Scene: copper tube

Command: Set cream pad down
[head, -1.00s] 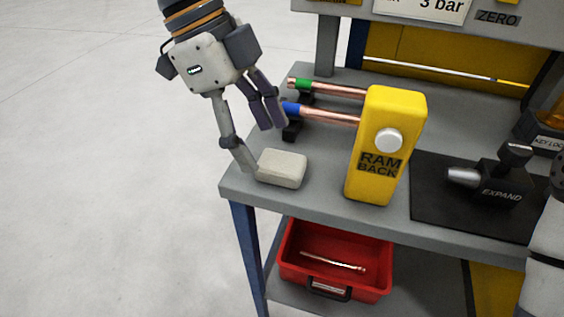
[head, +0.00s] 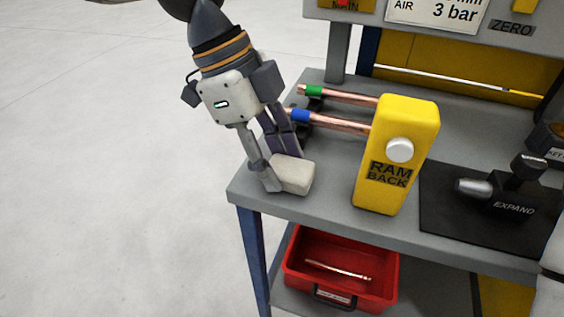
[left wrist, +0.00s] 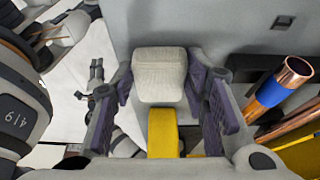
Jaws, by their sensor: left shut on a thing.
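The cream pad (head: 293,174) is a small rounded block at the near left corner of the grey bench (head: 335,212). My left gripper (head: 283,168) reaches down to it from above and is shut on it, one finger along its left side and the other behind it. In the left wrist view the pad (left wrist: 160,76) sits between the two purple-grey fingers. The pad appears low at the bench top; I cannot tell whether it touches it. My right gripper is not in view.
A yellow RAM BACK block (head: 395,155) stands right of the pad. Copper tubes with a green band (head: 314,91) and a blue band (head: 299,116) lie behind. A black EXPAND tool (head: 507,190) is further right. A red bin (head: 345,290) sits below.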

